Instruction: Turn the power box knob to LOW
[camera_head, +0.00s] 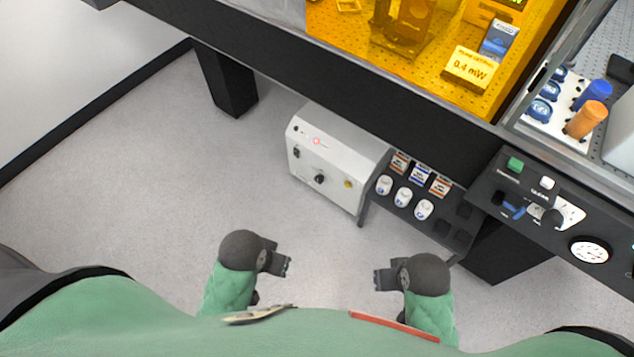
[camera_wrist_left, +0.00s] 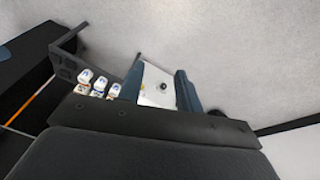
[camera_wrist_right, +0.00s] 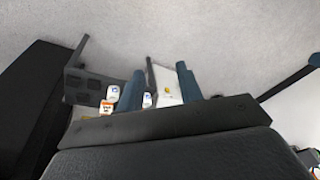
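The white power box (camera_head: 340,160) sits low under the bench edge in the head view. Its front has a black knob (camera_head: 319,179), a lit red light on top, a dark switch and a yellow button. I cannot read the knob's labels or setting. The knob also shows in the left wrist view (camera_wrist_left: 163,87). My left gripper (camera_head: 285,265) is open and empty, in front of the box and apart from it. My right gripper (camera_head: 379,279) is open and empty, to the right and also apart from the box. In the right wrist view the box (camera_wrist_right: 165,86) is partly hidden by a finger.
A dark rack (camera_head: 440,235) with several white-capped bottles stands right of the box. A control panel (camera_head: 535,190) with a gauge is farther right. The dark bench edge (camera_head: 370,75) overhangs behind the box. A bench leg (camera_head: 226,80) stands to the left. The floor in front is clear.

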